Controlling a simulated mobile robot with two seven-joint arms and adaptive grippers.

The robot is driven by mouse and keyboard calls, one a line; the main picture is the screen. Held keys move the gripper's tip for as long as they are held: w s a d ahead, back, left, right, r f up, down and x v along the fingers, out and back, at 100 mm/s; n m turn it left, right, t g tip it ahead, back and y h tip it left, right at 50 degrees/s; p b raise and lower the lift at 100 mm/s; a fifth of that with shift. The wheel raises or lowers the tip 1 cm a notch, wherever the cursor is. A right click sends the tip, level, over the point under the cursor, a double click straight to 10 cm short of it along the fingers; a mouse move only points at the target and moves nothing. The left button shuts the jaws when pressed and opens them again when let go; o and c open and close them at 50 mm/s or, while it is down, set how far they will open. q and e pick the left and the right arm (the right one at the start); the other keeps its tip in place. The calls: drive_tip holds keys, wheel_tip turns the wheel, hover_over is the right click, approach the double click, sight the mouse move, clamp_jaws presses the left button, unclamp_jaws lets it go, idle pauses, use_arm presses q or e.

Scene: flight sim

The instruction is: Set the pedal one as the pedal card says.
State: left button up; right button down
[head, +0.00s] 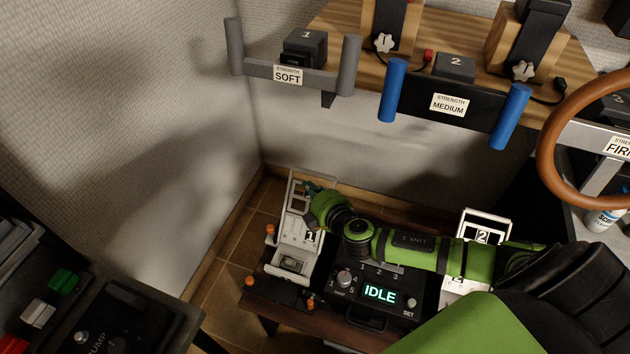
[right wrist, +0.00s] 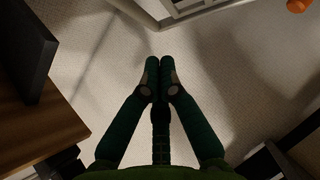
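Pedal one (head: 301,236), a white pedal with a black "1" label, stands on the low pedal base in the head view. My right gripper (head: 309,188) is at its upper end; I cannot tell whether it touches. In the right wrist view my right gripper (right wrist: 160,68) has its dark green fingertips together with nothing visible between them. A pale frame edge (right wrist: 178,14), probably pedal one's, lies just beyond the tips. The control box has a display reading "IDLE" (head: 380,294), a knob (head: 344,277) and a SET button (head: 409,302). My left gripper is out of view. I see no readable pedal card.
Pedal two (head: 480,226) stands to the right, partly behind my right arm. Above are yokes labelled SOFT (head: 288,75) and MEDIUM (head: 449,104), and a brown steering wheel (head: 547,160). A switch panel (head: 112,318) is at lower left. Walls stand close behind the pedals.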

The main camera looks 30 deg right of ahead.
drive_tip(key=shift+w+d+f, duration=0.5)
drive_tip(key=shift+w+d, duration=0.2)
drive_tip(key=shift+w+d+f, duration=0.5)
drive_tip(key=shift+w+d, duration=0.15)
drive_tip(key=shift+w, duration=0.05)
